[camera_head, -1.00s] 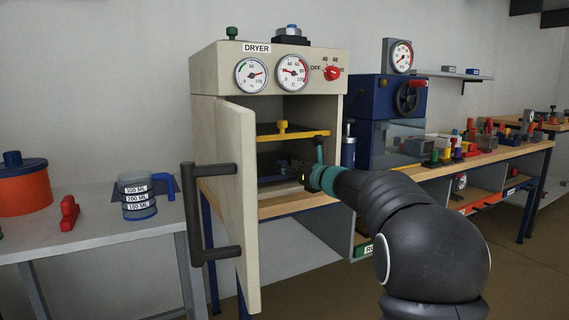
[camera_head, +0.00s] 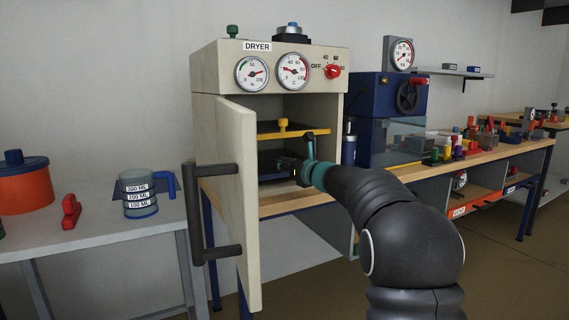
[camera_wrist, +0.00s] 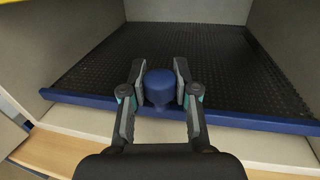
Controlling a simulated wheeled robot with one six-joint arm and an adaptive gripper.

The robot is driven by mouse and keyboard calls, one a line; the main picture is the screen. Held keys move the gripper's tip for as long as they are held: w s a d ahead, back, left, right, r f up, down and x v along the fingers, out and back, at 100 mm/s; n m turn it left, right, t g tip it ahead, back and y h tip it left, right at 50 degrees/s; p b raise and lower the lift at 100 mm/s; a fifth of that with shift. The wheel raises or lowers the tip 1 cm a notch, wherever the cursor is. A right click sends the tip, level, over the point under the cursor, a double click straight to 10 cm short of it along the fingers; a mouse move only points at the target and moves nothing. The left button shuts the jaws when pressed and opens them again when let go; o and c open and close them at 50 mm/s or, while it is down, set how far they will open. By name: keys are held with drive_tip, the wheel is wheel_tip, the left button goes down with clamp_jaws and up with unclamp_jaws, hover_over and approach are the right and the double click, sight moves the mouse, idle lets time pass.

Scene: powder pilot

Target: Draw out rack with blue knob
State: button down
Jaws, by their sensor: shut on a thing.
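The blue knob (camera_wrist: 159,86) stands on the front edge of the blue-edged rack (camera_wrist: 85,99) in the wrist view. My gripper (camera_wrist: 160,84) has its two fingers on either side of the knob and is shut on it. The rack has a black perforated surface and lies inside the open dryer, low in the chamber. In the head view the rack (camera_head: 268,177) is partly hidden, and my gripper (camera_head: 297,168) covers the knob. The dryer (camera_head: 215,75) has its door (camera_head: 236,190) swung open to the left.
A yellow rack (camera_head: 300,133) with a yellow knob (camera_head: 283,124) sits above the blue one. The door's dark handle (camera_head: 193,210) sticks out at left. A wooden bench (camera_head: 285,205) lies below the dryer opening. A blue machine (camera_head: 375,95) stands to the right.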

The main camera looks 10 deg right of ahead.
drive_tip(key=shift+d, duration=0.1)
drive_tip(key=shift+s+d, duration=0.1)
drive_tip(key=shift+d, duration=0.05)
drive_tip(key=s+a+b+v, duration=0.1)
drive_tip(key=a+b+v, duration=0.1)
drive_tip(key=v, duration=0.9)
drive_tip(key=s+a+b+v, duration=0.1)
drive_tip(key=b+v, duration=0.3)
drive_tip(key=v, duration=0.7)
drive_tip(key=shift+a, duration=0.45)
drive_tip(key=shift+s+r, duration=0.1)
drive_tip(key=c, duration=0.8)
unclamp_jaws()
drive_tip(key=shift+d, duration=0.1)
drive_tip(key=shift+c, duration=0.2)
drive_tip(key=shift+s, duration=0.1)
drive_tip(key=shift+s, duration=0.1)
drive_tip(key=v, duration=1.1)
drive_tip(key=shift+s, duration=0.35)
